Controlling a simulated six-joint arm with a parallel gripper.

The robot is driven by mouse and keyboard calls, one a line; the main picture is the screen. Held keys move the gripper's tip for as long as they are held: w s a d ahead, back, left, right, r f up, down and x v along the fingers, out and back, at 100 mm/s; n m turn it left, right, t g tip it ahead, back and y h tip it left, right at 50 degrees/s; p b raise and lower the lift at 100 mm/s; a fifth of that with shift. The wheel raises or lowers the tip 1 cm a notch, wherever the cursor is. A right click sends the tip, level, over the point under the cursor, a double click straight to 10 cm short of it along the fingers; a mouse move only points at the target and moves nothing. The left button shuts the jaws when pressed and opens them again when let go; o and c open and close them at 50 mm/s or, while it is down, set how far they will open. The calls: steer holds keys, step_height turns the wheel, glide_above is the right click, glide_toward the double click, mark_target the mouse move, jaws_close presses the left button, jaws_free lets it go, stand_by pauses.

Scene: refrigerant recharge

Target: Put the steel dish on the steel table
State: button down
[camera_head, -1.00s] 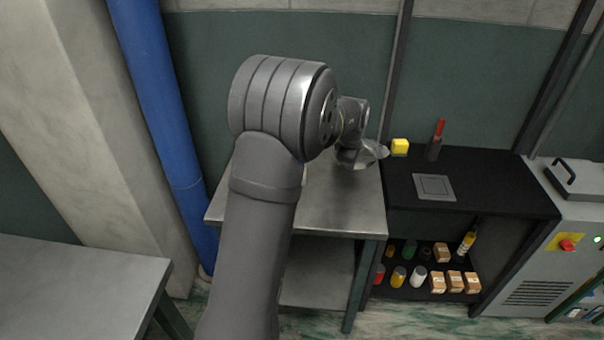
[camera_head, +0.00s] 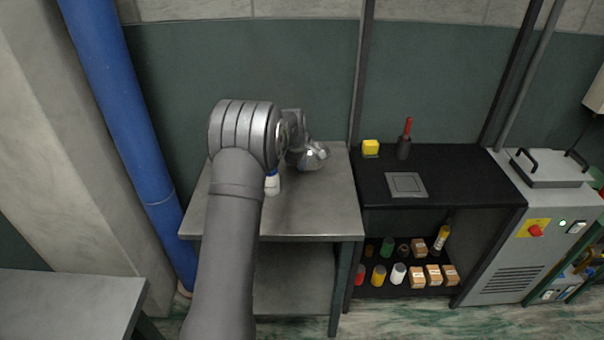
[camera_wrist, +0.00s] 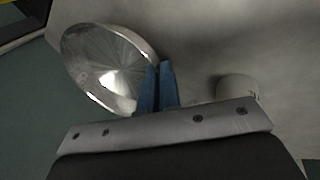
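The steel dish (camera_head: 314,157) is a shiny shallow round bowl at the back right of the steel table (camera_head: 310,212) in the head view. In the wrist view the dish (camera_wrist: 100,65) is on the left, tilted, with its rim at the fingers. My gripper (camera_wrist: 162,68) has its two blue fingers close together on that rim. In the head view my gripper is mostly hidden behind my wrist and the dish. I cannot tell whether the dish touches the tabletop.
A white bottle with a blue cap (camera_head: 272,183) stands on the table left of the dish. The table's front right is clear.

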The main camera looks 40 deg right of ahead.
steer(key=shift+f, duration=1.95)
steer(key=shift+f, duration=0.15)
steer(key=c, duration=1.6)
jaws_free()
steer(key=shift+c, duration=0.2)
steer(key=v, duration=1.2)
